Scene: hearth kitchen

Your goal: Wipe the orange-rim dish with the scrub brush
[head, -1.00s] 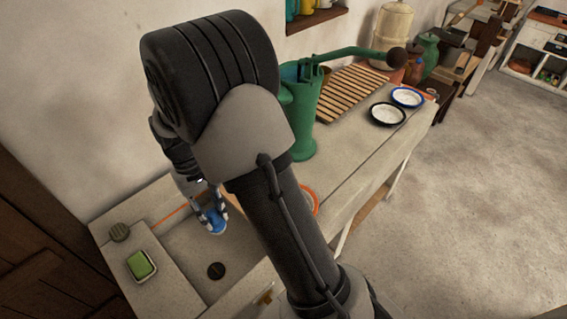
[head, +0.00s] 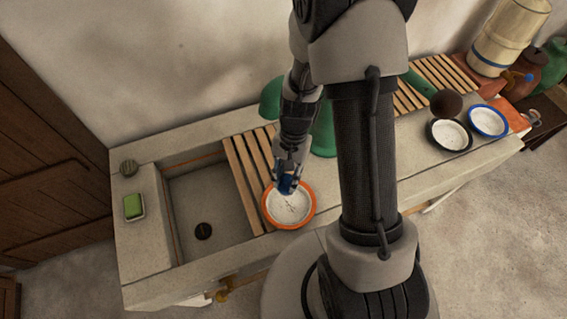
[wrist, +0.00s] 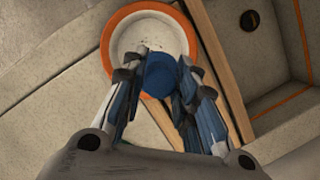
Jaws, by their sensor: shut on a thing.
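The orange-rim dish (head: 270,215) sits at the front end of a wooden slatted rack beside the sink. Its white inside shows dark marks in the head view. In the wrist view the dish (wrist: 123,40) lies just beyond my fingertips. My gripper (head: 288,184) is shut on a blue round-topped thing, which I take to be the scrub brush (wrist: 160,75). The brush is over the dish's near inner edge in the wrist view; I cannot tell whether it touches. The fingers hide much of the brush.
The stone sink basin (head: 190,195) with a dark drain (head: 203,231) is left of the rack. A green sponge (head: 133,206) lies on the left ledge. A black-rim dish (head: 449,135) and a blue-rim dish (head: 487,122) stand right. A green pump (head: 323,135) stands behind my arm.

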